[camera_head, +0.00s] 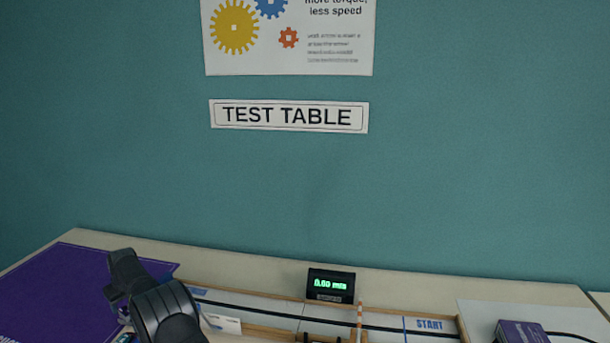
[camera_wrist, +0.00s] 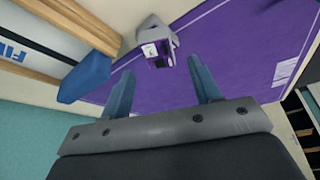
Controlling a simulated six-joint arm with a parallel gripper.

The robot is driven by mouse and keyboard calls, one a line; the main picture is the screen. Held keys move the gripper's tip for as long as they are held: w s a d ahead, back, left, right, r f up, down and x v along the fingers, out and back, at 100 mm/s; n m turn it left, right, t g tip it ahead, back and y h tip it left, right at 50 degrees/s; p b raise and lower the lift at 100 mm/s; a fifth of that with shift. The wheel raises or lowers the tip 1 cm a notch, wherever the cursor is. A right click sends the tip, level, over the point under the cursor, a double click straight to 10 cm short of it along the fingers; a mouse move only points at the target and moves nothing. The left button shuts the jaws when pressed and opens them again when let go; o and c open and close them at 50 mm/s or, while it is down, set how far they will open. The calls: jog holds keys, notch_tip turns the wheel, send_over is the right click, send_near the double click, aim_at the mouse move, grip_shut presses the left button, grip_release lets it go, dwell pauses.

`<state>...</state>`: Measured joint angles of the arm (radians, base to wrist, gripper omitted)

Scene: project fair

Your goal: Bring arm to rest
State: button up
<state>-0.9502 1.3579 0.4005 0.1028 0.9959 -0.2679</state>
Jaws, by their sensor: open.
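My gripper (camera_wrist: 160,70) is open in the wrist view, its two blue-grey fingers apart with nothing between them. Beyond the fingertips, a small grey-and-white object with dark parts (camera_wrist: 168,58) is on the purple mat (camera_wrist: 235,50). In the head view my dark arm reaches over the table at lower left, beside the purple mat (camera_head: 60,285). The fingertips cannot be made out there.
A wooden-railed track (camera_head: 260,312) runs across the table, with a START label (camera_head: 430,324) at right. A display reading 0.60 m/s (camera_head: 331,285) stands behind it. A purple box (camera_head: 521,332) with a cable is at right. A blue block (camera_wrist: 85,78) is near the track end.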

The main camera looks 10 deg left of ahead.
jog(key=shift+r, duration=0.85)
jog(key=w+d+r, duration=0.5)
jog(key=d+r, duration=0.2)
jog(key=d, duration=0.4)
jog(key=s+a+f+n, duration=0.1)
jog(key=s+a+f, duration=0.1)
jog(key=s, duration=0.2)
jog(key=s+a+f+n+g, duration=0.1)
jog(key=s+a+f+n, duration=0.1)
jog(key=s+a+f, duration=0.1)
jog(key=s+a+f+n+g, duration=0.1)
jog(key=s+a+f+n, duration=0.1)
jog(key=s, duration=0.4)
jog(key=shift+a+f, duration=0.3)
jog(key=shift+a, duration=0.15)
jog(key=shift+d, duration=0.1)
